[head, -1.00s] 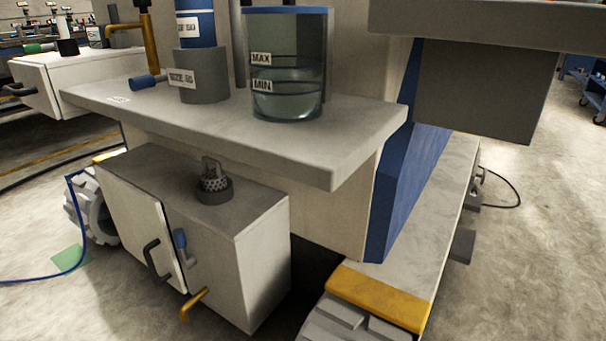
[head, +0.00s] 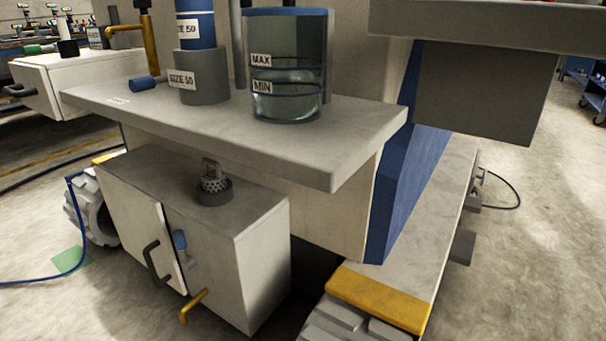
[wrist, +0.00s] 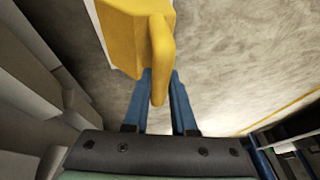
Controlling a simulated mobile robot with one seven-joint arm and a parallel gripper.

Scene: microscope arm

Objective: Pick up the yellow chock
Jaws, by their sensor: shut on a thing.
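The yellow chock (wrist: 120,38) is at the top of the wrist view, a blocky body with a raised handle (wrist: 161,55) along its right side. My gripper (wrist: 160,78) has two blue fingers, one on each side of the handle's near end, and is shut on it. The far part of the chock is cut off by the frame edge. I cannot tell whether it touches the floor. The head view shows neither the chock nor my gripper.
Grey ribbed blocks (wrist: 35,75) stand close on the left in the wrist view; bare concrete floor (wrist: 225,50) lies to the right. In the head view, a grey machine shelf (head: 240,130) overhangs a white cabinet (head: 240,250) with handles. A blue hose (head: 72,215) runs at the left.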

